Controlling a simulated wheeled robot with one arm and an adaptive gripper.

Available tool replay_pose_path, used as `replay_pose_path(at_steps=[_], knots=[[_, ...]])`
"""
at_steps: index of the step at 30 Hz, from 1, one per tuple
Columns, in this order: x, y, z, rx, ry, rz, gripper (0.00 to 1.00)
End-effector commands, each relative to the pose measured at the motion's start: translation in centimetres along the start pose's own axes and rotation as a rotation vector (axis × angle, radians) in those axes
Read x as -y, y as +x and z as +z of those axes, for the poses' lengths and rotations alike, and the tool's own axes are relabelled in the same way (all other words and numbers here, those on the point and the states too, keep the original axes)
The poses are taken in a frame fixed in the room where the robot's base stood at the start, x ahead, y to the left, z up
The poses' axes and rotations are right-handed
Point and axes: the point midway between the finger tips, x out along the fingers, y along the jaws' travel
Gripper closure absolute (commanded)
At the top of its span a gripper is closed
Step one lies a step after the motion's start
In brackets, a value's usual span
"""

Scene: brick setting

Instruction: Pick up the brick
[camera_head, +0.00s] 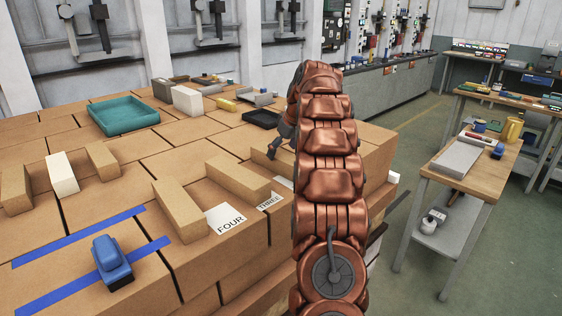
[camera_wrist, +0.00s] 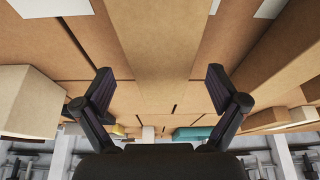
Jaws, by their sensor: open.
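Several brick-shaped blocks lie on the cardboard-box surface, and I cannot tell which one the task means. In the head view, one long tan block (camera_head: 180,211) lies left of the FOUR label and another tan block (camera_head: 238,179) lies between the FOUR and THREE labels. My gripper (camera_head: 272,151) is just beyond the second block, partly hidden by my arm. In the wrist view my gripper (camera_wrist: 160,88) is open, its two dark fingers apart with nothing held. A long tan block (camera_wrist: 158,45) shows between and beyond the fingers; contact is not visible.
A white block (camera_head: 62,173) stands between two tan blocks at the left. A blue tool (camera_head: 112,262) lies near blue tape strips at the front. A teal tray (camera_head: 124,115), a pale block (camera_head: 187,100) and a black tray (camera_head: 261,119) are farther back. A side table (camera_head: 470,172) stands at the right.

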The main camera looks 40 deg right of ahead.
Motion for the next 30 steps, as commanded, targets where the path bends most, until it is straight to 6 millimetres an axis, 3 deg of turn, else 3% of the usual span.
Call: replay_pose_path(at_steps=[12,19,30], knots=[[0.2,4.1,0.4,0.005,0.002,-0.003,0.04],[0.1,4.4,0.4,0.002,0.001,-0.001,0.04],[0.1,4.4,0.4,0.002,0.001,-0.001,0.42]])
